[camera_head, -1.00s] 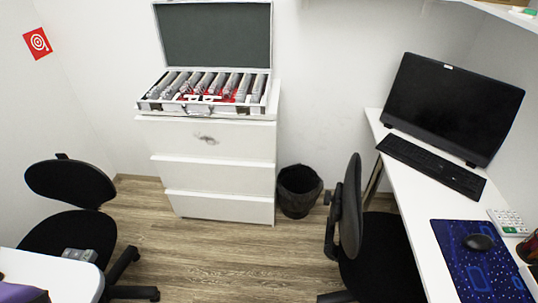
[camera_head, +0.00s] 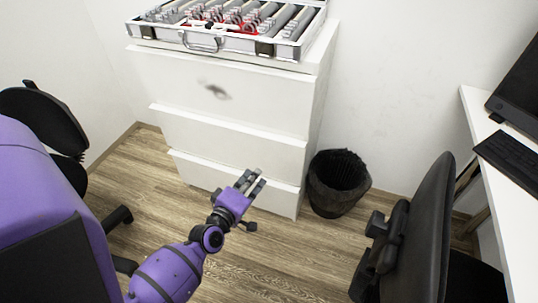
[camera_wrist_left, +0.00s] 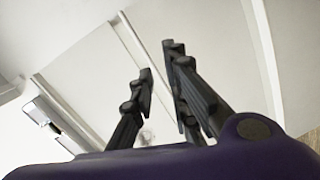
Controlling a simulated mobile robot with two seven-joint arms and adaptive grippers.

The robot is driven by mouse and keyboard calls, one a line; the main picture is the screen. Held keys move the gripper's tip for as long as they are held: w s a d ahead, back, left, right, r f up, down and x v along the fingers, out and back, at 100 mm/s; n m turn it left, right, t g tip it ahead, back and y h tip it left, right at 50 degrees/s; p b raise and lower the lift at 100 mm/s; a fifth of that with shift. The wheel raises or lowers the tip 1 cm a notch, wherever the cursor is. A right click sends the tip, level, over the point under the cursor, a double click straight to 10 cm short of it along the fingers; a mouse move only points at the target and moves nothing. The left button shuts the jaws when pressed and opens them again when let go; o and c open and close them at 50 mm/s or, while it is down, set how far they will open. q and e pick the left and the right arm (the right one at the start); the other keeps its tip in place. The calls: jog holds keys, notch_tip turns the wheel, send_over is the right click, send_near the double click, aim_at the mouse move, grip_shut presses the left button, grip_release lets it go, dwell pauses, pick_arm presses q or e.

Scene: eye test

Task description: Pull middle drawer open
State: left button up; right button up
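A white chest has three stacked drawers with plain fronts and no knobs. The middle drawer (camera_head: 222,133) sits between the top drawer (camera_head: 255,95), which has a grey smudge, and the bottom drawer (camera_head: 200,172). All three look shut. My left gripper (camera_head: 256,179) is in front of the chest, low in the head view, overlapping the lower drawers' right part; I see no clear contact. In the left wrist view its two dark fingers (camera_wrist_left: 160,72) stand apart with nothing between them, against white chest surfaces. My right gripper is not in view.
An open metal case (camera_head: 285,47) of lens rows stands on the chest. A black bin (camera_head: 337,182) is right of the chest. Black chairs stand left (camera_head: 40,112) and right (camera_head: 425,235); a white desk (camera_head: 505,195) is far right. Wood floor lies before the chest.

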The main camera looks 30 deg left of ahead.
aim_at(265, 138)
pick_arm(q)
jog(key=w+a+n+b, duration=0.1)
jog(key=w+a, duration=0.1)
jog(key=w, duration=0.2)
jog(key=w+a+n+t+y+b, duration=0.1)
jog(key=w+a+n, duration=0.1)
jog(key=w, duration=0.3)
jog(key=w+a+r+n+y+b, duration=0.1)
jog(key=w+a+b, duration=0.1)
jog(key=w, duration=0.3)
jog(key=shift+w+r, duration=0.1)
grip_shut()
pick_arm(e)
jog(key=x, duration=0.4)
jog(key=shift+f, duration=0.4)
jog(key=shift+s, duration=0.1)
